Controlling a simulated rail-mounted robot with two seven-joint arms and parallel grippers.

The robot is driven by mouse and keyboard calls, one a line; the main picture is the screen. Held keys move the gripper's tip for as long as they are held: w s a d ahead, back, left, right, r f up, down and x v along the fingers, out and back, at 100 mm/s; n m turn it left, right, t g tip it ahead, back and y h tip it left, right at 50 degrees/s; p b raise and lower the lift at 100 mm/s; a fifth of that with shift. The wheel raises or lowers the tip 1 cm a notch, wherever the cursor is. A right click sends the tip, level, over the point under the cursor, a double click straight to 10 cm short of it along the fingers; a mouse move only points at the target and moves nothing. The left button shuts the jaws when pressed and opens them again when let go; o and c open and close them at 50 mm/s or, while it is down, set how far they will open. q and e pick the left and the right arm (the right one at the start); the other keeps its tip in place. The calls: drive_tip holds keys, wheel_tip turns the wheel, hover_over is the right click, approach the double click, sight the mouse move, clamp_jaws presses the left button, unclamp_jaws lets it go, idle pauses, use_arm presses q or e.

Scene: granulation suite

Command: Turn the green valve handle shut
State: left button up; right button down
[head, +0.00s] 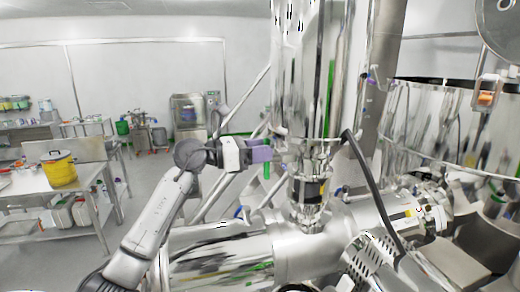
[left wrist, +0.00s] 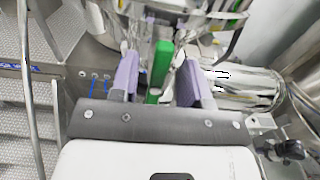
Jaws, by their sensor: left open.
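The green valve handle (left wrist: 161,65) stands between the two purple fingers of my left gripper (left wrist: 159,75) in the left wrist view. A gap shows on each side of it, so the fingers are apart and not closed on it. In the head view the left gripper (head: 270,151) is in front of the shiny steel vessel, and the lower end of the green handle (head: 267,170) shows just below the fingers. The upper part of the handle is hidden by the gripper there. My right gripper is not in view.
The steel vessel (head: 302,80) stands right behind the gripper, with a black hose (head: 362,165) and large pipes (head: 300,258) to the right and below. A table with a yellow bucket (head: 59,169) stands at far left. The floor between is clear.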

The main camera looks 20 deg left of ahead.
use_arm(q)
clamp_jaws()
idle(0.3)
